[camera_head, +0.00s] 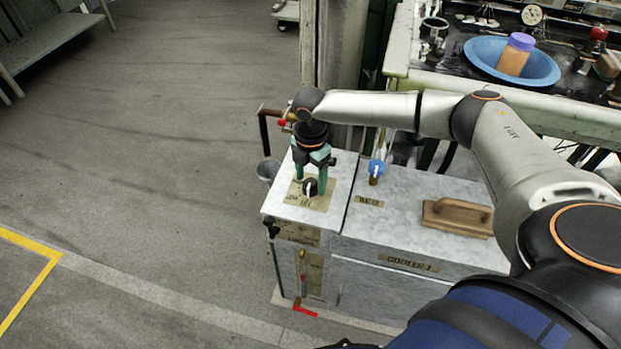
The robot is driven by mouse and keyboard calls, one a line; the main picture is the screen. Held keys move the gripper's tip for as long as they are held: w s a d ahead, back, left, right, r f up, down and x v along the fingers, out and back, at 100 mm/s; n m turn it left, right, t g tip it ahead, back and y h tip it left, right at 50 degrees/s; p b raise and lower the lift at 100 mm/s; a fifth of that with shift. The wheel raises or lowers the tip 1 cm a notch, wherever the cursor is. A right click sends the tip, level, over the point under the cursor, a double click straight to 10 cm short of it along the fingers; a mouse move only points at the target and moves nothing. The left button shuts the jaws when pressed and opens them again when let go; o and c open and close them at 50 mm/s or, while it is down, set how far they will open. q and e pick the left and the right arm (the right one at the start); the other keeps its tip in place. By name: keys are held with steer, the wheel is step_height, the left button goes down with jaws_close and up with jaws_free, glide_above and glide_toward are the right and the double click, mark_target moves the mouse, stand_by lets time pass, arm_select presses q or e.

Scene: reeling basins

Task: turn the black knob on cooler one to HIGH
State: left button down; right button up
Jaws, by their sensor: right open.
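Cooler one (415,240) is a pale metal box with a "COOLER 1" label on its front edge. Its black knob (309,187) has a white mark and sits on a tan label plate (318,202) on the left part of the top. "LOW" shows at the plate's left; the rest of the lettering is too small to read surely. My right gripper (311,184) points down over the knob, its green fingers open on either side of it. I cannot tell whether they touch it. My left gripper is not in view.
On the cooler top are a blue valve handle (376,168) by a "WATER" label and a brown wooden block with a handle (457,217). A bench with a blue basin (540,68) stands behind right. A post (336,45) rises behind the cooler. The floor at left is clear.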

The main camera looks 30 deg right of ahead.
steer(key=shift+c, duration=0.4)
jaws_close()
